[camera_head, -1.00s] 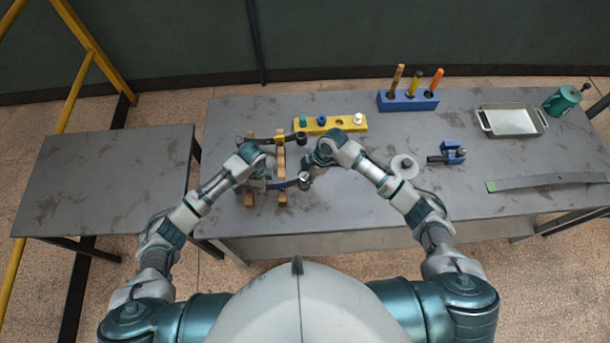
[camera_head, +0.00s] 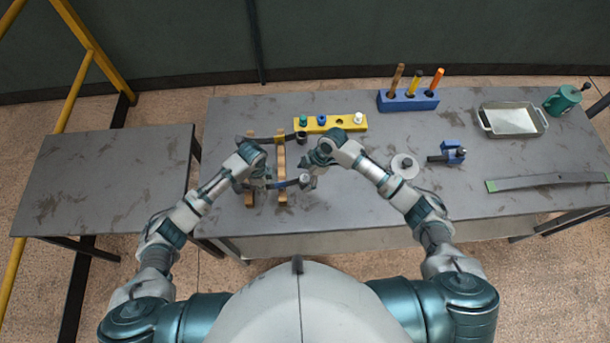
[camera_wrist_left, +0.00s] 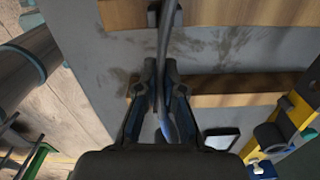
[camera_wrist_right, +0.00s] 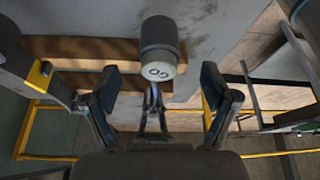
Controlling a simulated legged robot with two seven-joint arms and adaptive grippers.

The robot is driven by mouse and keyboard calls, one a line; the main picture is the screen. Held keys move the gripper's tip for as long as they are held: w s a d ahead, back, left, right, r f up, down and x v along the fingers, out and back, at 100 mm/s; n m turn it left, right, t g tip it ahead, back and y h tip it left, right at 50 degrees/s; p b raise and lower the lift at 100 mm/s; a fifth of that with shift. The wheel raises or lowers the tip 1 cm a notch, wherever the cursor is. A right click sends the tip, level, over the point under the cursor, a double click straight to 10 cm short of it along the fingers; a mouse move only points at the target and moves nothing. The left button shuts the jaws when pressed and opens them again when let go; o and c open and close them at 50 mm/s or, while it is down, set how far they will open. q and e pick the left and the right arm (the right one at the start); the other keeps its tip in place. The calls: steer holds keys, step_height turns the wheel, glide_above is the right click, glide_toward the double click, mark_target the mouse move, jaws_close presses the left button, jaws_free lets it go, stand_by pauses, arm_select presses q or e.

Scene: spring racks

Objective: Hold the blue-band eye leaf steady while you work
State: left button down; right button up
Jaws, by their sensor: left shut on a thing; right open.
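The blue-band eye leaf is a dark strip lying across two wooden bars (camera_head: 281,160); its blue band (camera_head: 289,184) is near the eye (camera_head: 306,182). My left gripper (camera_head: 266,181) is shut on this leaf, left of the band. In the left wrist view the dark strip (camera_wrist_left: 165,40) runs between its fingers, with blue beside them. My right gripper (camera_head: 314,168) is open near the eye. In the right wrist view a dark cylinder (camera_wrist_right: 158,35) with a pale, marked end face (camera_wrist_right: 157,72) shows between and beyond the open fingers (camera_wrist_right: 160,95); nothing is gripped.
A second leaf with a yellow band (camera_head: 280,139) lies behind. A yellow block (camera_head: 331,127) holds green, blue and white pieces.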

mark_target(305, 178)
arm_select(q)
steer(key=shift+w+r, duration=0.1)
steer(key=shift+w, duration=0.05)
arm_select(e)
steer(key=shift+r, duration=3.55)
arm_select(q)
steer(key=c, duration=1.2)
jaws_free()
